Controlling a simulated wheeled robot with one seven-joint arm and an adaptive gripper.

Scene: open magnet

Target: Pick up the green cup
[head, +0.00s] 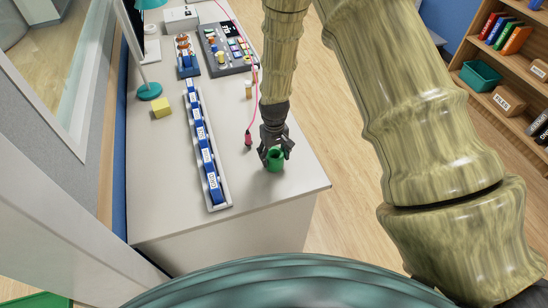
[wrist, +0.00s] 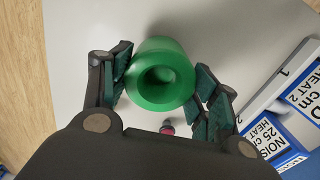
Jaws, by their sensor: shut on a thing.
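The green cup (head: 275,160) is near the front right part of the white desk in the head view. In the wrist view the cup (wrist: 162,76) is seen from above, with its round opening facing the camera. My gripper (head: 274,152) reaches down over the cup. In the wrist view my gripper (wrist: 164,88) has one finger on each side of the cup, shut on its wall. The cup looks upright. Whether its base touches the desk is hard to tell.
A long rack of blue labelled blocks (head: 206,155) lies left of the cup. A pink-corded item (head: 248,138) lies close behind. A yellow block (head: 162,108) and a teal lamp (head: 150,91) stand further left. The desk (head: 260,200) is clear in front.

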